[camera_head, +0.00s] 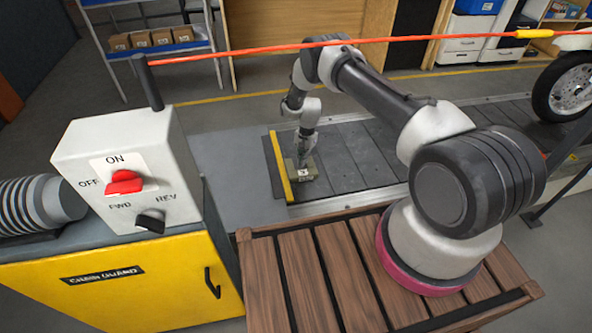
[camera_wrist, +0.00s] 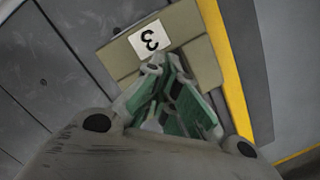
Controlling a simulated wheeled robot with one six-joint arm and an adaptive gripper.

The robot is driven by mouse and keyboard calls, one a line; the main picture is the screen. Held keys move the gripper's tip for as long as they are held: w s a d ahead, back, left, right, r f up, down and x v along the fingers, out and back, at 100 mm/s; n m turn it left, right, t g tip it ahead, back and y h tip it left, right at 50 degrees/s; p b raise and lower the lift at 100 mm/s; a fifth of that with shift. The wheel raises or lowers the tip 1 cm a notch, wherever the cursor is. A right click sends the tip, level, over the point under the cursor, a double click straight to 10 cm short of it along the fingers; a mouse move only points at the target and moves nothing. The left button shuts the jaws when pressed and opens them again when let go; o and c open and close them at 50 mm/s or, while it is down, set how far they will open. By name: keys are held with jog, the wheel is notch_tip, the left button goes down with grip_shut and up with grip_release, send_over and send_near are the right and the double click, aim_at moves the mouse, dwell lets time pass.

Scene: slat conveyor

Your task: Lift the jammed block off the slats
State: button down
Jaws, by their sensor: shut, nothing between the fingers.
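The jammed block (camera_head: 308,173) is a khaki box with a white label, lying on the dark slats (camera_head: 345,170) against the yellow bar (camera_head: 279,168) at the conveyor's left end. In the wrist view the block (camera_wrist: 188,22) shows a label with a "3" and sits beside the yellow bar (camera_wrist: 230,75). My gripper (camera_head: 303,157) points down at the block. In the wrist view its green-padded fingers (camera_wrist: 168,64) are shut and empty, overlapping the block's top. I cannot tell whether they touch it. The fingers hide part of the block.
A control box (camera_head: 128,170) with a red switch and a dark knob stands at the left on a yellow cabinet (camera_head: 120,285). An orange cord (camera_head: 400,39) crosses above the conveyor. A wheel (camera_head: 570,88) stands at the far right. The slats right of the block are clear.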

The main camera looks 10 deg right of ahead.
aim_at(297, 174)
jog(key=s+a, duration=0.3)
jog(key=shift+s+a, duration=0.2)
jog(key=shift+s, duration=0.05)
jog(key=shift+s+a+f, duration=0.1)
jog(key=shift+s+f, duration=0.05)
jog(key=shift+f, duration=0.65)
